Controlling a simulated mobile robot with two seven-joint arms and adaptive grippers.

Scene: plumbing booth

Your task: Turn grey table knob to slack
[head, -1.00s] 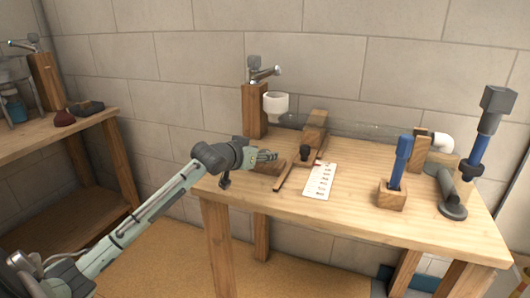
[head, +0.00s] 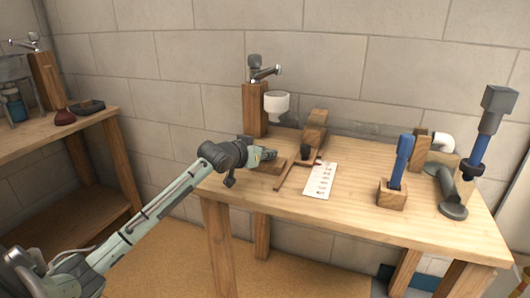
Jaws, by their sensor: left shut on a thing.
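My left gripper (head: 265,154) reaches in from the left over the near-left part of the wooden table (head: 350,212). It is shut at a low wooden block (head: 271,168) on the tabletop. The grey knob itself cannot be made out; the fingers cover the spot above this block, and what they grip is too small and hidden to tell clearly. To the right, a dark knob (head: 305,152) sits on a wooden piece, apart from the fingers. My right gripper is not in view.
A wooden post (head: 254,108) with a metal tap and a white cup (head: 276,105) stand behind the gripper. A white card (head: 319,180) lies to the right. A blue-handled tool (head: 401,160) stands in a block. The front middle of the table is clear.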

